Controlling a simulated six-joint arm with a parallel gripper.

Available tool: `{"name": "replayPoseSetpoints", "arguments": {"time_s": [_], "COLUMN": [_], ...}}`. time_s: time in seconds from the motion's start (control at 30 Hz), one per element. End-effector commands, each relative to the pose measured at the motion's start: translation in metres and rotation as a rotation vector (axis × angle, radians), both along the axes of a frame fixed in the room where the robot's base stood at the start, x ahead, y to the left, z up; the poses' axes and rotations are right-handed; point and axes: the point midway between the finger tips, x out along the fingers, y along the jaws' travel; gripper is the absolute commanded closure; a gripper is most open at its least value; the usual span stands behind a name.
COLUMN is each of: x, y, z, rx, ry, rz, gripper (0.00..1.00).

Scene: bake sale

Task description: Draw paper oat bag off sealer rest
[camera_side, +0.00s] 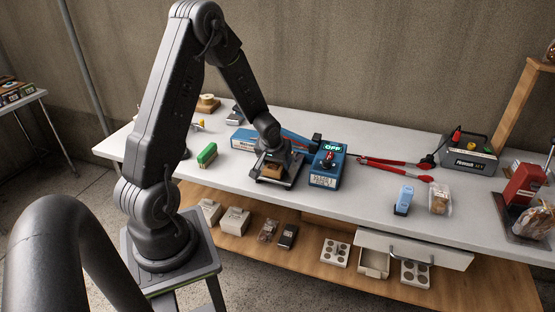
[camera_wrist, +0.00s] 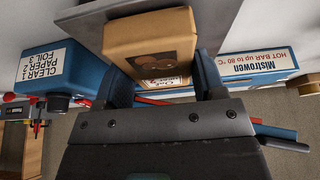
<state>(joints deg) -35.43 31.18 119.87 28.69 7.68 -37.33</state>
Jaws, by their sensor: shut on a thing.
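The paper oat bag (camera_wrist: 150,38) is a tan block with a dark round print, seen large in the wrist view. In the side view the bag (camera_side: 272,171) shows small and brown under my wrist, over the grey sealer rest (camera_side: 291,183); I cannot tell whether it touches the rest. My gripper (camera_wrist: 163,78) has its two dark fingers on either side of the bag's near end, shut on it.
A blue control box (camera_side: 328,166) reading "OFF" stands close to the right of my gripper. Red-handled tongs (camera_side: 395,164) lie further right, before a grey device (camera_side: 468,157). An open drawer (camera_side: 414,248) juts below the bench front.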

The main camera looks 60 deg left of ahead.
Motion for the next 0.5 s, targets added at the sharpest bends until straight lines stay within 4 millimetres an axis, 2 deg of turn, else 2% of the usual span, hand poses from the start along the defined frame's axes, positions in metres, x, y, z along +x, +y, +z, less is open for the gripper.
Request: {"name": "replayPoseSetpoints", "arguments": {"time_s": [0.47,0.5], "x": [-0.0043,-0.0043], "y": [-0.0045,-0.0045], "z": [0.0004,0.0004], "rx": [0.0,0.0], "ry": [-0.001,-0.001], "rz": [0.0,0.0], "gripper": [0.48,0.33]}}
